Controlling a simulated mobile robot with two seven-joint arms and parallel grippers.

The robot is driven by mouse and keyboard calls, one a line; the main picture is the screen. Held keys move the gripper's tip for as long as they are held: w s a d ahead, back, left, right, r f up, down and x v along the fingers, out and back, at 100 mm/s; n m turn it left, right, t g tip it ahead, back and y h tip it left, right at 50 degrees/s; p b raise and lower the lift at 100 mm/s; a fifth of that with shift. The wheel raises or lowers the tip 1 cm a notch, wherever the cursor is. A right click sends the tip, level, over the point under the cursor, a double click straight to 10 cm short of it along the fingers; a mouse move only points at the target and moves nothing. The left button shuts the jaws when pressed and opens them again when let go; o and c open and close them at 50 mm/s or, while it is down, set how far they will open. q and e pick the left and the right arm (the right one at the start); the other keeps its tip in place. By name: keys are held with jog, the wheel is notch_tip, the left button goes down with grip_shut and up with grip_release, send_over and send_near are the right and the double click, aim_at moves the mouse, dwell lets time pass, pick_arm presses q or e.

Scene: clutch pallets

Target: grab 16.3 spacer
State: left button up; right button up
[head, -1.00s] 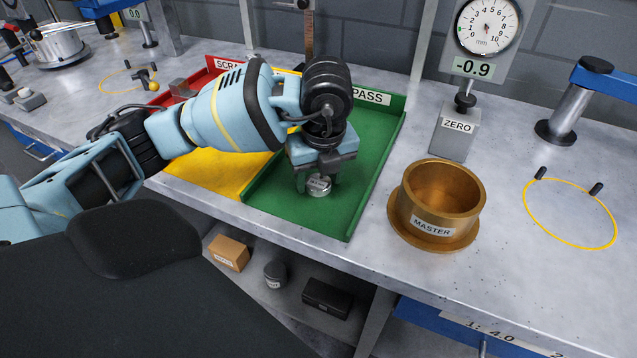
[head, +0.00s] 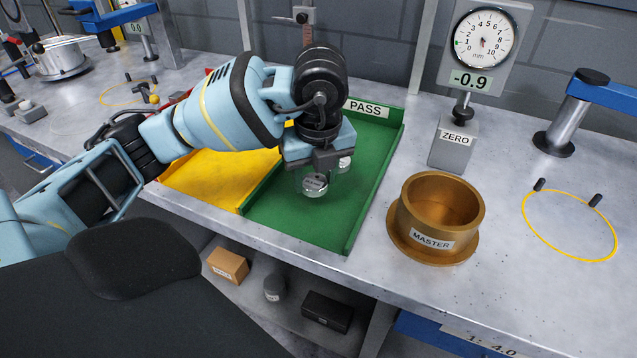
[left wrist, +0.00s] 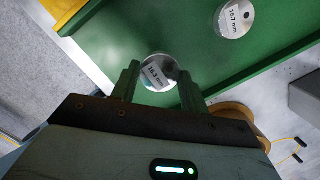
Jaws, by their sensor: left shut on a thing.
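My left gripper (head: 315,183) is shut on a small round metal spacer (head: 315,184) over the green PASS tray (head: 345,222). In the left wrist view the held spacer (left wrist: 158,73) sits between the fingertips (left wrist: 157,82); its white label is too small to read surely. A second metal spacer (head: 344,163) is in the tray just behind and right of the gripper, partly hidden in the head view. In the left wrist view this second spacer (left wrist: 234,18) lies apart from the fingers, and its label looks like 16.7 mm. My right gripper is out of view.
A yellow tray (head: 215,180) adjoins the green tray on the left. A brass MASTER ring (head: 432,240) stands to the right, before a dial gauge (head: 484,40) with a ZERO block (head: 452,148). A shelf below holds a small box (head: 227,265).

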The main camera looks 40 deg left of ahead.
pick_arm(q)
jog(key=s+a, duration=0.2)
jog(key=s, duration=0.5)
jog(key=s+a+r+b, duration=0.1)
jog(key=s+a, duration=0.1)
jog(key=s, duration=0.5)
jog(key=shift+s+a, duration=0.3)
jog(key=shift+w+r, duration=0.15)
